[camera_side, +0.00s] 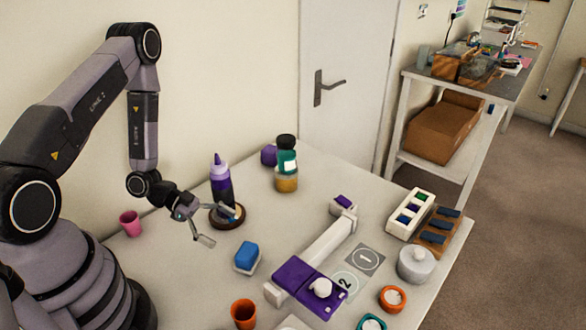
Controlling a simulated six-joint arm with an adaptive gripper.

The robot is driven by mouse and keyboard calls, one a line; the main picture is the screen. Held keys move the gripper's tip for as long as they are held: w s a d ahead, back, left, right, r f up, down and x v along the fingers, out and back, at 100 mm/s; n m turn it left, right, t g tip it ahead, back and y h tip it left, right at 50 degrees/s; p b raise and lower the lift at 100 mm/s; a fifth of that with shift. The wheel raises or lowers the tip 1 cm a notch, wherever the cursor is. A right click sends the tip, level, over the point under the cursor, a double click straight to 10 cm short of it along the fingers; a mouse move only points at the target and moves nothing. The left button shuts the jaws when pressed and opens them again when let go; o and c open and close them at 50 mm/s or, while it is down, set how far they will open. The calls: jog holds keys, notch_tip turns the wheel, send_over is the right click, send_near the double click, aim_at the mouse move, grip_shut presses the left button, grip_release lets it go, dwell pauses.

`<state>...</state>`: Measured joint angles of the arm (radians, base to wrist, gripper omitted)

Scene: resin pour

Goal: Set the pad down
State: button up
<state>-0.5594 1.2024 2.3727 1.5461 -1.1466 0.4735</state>
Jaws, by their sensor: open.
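My gripper (222,226) is open, with its fingers spread, above the left part of the table. Nothing shows between the fingers. It is in front of a purple squeeze bottle (220,181) that stands upright on a round dark base (214,214). A blue pad-like block (247,252) sits on a small white base to the lower right of my gripper, apart from it. Which thing is the task's pad is not certain. Two flat square markers, a grey one with 1 (365,260) and a paler one with 2 (346,284), lie at the right; purple partly covers the second.
A long white fixture (328,237) with a purple plate (297,275) crosses the table. Cups (243,314), a lidded grey pot (416,265), a white rack (409,214) and a brown tray (437,231) crowd the right and front. Jars (287,163) stand at the back. The table between block and jars is clear.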

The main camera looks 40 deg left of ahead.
jog(key=shift+r, duration=1.8)
